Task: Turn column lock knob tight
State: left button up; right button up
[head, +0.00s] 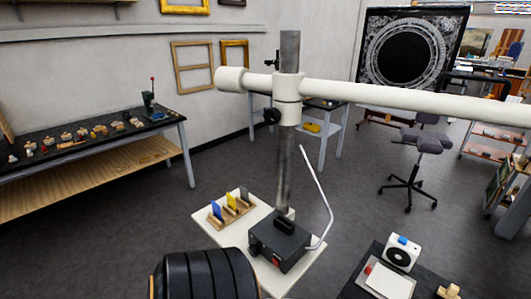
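A grey metal column (284,170) stands upright in the middle of the head view. A white collar (288,100) sits around it and joins a long white horizontal arm (400,97). A round black knob (271,117) sticks out on the left of the collar's lower part. A smaller dark fitting (277,62) is on the column above the arm. I cannot tell how tight the knob is. The column rises from behind a black box (280,242) with a red switch, on a white-topped table. Neither of my grippers is in view.
A card rack (232,209) stands left of the black box. A thin bent white rod (323,195) rises at its right. A black ribbed cylinder (205,277) fills the bottom edge. A dark table with a white device (402,254) is at lower right. Dark floor lies beyond.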

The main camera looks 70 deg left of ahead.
aim_at(271, 115)
jog(key=u, duration=1.95)
